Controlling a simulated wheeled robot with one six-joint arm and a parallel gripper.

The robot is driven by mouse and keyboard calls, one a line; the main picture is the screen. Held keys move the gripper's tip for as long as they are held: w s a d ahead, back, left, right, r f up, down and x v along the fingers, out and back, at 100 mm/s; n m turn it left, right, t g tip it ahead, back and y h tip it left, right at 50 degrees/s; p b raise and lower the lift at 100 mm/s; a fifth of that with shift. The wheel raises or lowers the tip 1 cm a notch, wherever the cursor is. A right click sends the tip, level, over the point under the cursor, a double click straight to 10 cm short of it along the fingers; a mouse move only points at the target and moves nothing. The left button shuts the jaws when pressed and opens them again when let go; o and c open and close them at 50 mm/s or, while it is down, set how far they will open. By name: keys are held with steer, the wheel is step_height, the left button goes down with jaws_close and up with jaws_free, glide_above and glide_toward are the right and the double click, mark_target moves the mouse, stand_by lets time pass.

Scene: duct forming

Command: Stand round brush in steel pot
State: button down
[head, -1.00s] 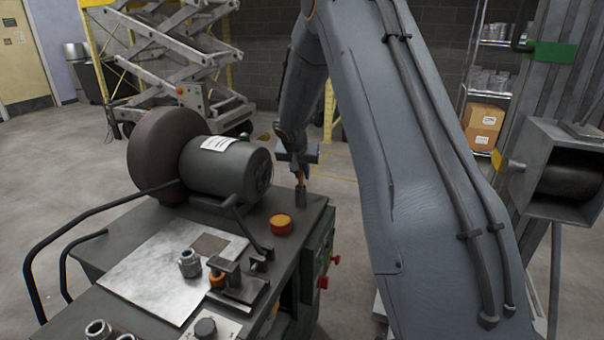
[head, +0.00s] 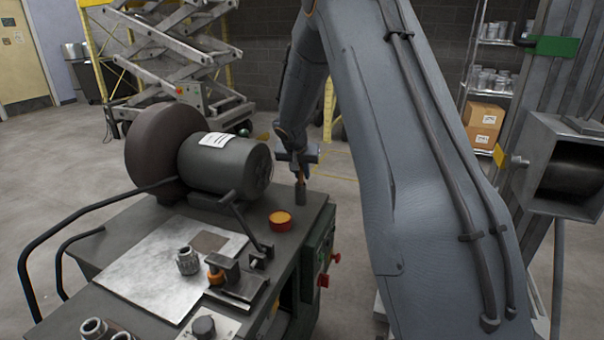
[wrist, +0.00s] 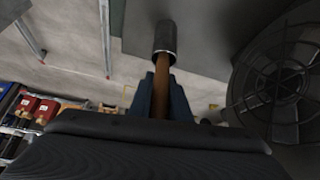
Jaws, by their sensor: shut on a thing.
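The steel pot (head: 301,196) is a small dark grey cylinder at the far right corner of the machine bench. It also shows at the top of the wrist view (wrist: 165,36), its rim toward the camera. The round brush (head: 300,178) shows as a thin brown handle between my gripper and the pot. In the wrist view the handle (wrist: 161,90) runs from between the fingers into the pot's mouth. My gripper (head: 298,158) is above the pot, shut on the handle. The brush's head is hidden, and I cannot tell whether it touches the pot's bottom.
A grey motor (head: 225,163) with a large dark wheel stands left of the pot. A red and orange button (head: 281,221) and a lever (head: 240,220) are nearer. A metal fitting (head: 187,260) stands on a pale plate (head: 150,275). Open floor lies beyond the bench.

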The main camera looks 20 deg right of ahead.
steer(key=shift+f+b, duration=0.5)
steer(key=shift+b, duration=0.2)
steer(key=c, duration=1.6)
jaws_free()
steer(key=shift+o, duration=0.2)
steer(key=v, duration=0.7)
steer(key=shift+s+a+r+b, duration=0.2)
steer(key=shift+r+b, duration=0.1)
steer(key=shift+b, duration=0.1)
steer(key=s+a+f+n+g+y, duration=0.1)
steer(key=s+a, duration=0.3)
steer(key=s, duration=0.8)
steer(key=s+a+f+n+g+y, duration=0.1)
steer(key=s+a, duration=0.4)
steer(key=s, duration=0.8)
steer(key=s+a+f+n+g+y, duration=0.1)
steer(key=s+a+f+n+g, duration=0.2)
steer(key=s, duration=0.9)
steer(key=shift+s+a+f+n+y+p, duration=0.25)
steer(key=shift+a+n+p, duration=0.2)
steer(key=shift+a+n, duration=0.55)
